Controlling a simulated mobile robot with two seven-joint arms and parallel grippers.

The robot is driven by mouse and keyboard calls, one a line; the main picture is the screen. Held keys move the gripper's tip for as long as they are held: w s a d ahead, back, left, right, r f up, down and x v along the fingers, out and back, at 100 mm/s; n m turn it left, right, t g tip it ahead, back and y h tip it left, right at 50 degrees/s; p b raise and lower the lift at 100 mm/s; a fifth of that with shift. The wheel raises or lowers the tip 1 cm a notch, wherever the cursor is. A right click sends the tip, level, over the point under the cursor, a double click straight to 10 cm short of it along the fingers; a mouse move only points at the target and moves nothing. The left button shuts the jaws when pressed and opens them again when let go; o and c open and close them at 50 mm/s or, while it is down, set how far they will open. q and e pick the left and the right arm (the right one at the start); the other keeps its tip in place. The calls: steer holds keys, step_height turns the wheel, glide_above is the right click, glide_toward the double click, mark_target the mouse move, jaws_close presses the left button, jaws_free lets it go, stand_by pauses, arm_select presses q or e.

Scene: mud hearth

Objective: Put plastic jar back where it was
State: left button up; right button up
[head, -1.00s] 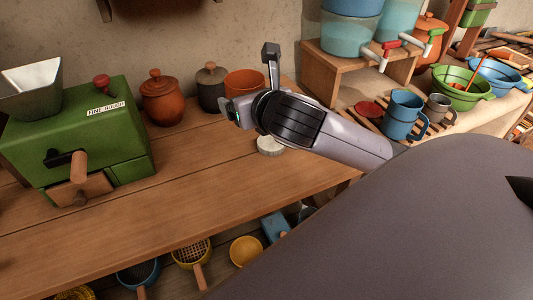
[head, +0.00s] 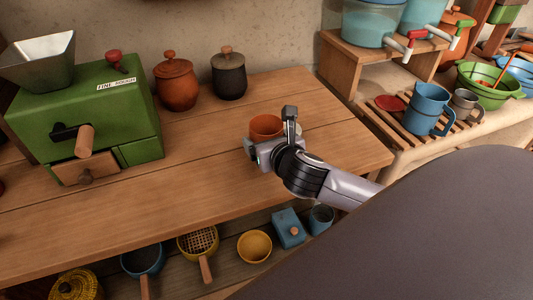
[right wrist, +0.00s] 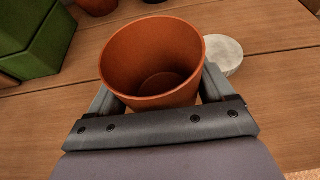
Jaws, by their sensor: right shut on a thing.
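An open orange-brown jar (head: 265,125) is between the fingers of my right gripper (head: 270,138), which is shut on it. It stands upright over the wooden worktop near the front; I cannot tell whether its base touches the wood. The right wrist view shows the jar (right wrist: 152,60) from above, empty, with a finger on each side. A round whitish lid (right wrist: 224,54) lies on the worktop beside it. In the head view the lid is mostly hidden behind my gripper. My left gripper is not in view.
A green mill (head: 85,120), a lidded terracotta pot (head: 177,85) and a lidded dark pot (head: 229,75) stand left and behind. A blue mug (head: 428,108) stands on a slatted rack at right. Pans and bowls sit on a shelf below. Worktop right of the dark pot is clear.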

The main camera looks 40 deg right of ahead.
step_height(320, 180, down, 3)
steer(key=shift+f+b, duration=0.1)
steer(key=shift+b, duration=0.35)
steer(key=shift+f, duration=0.2)
steer(key=shift+f, duration=0.15)
steer(key=o, duration=0.9)
steer(key=shift+s+r, duration=0.15)
steer(key=shift+r, duration=0.05)
steer(key=p+v, duration=0.1)
steer(key=v, duration=1)
steer(key=shift+s+a+r+p, duration=0.1)
steer(key=shift+s+a+p, duration=0.05)
steer(key=shift+s+p, duration=0.2)
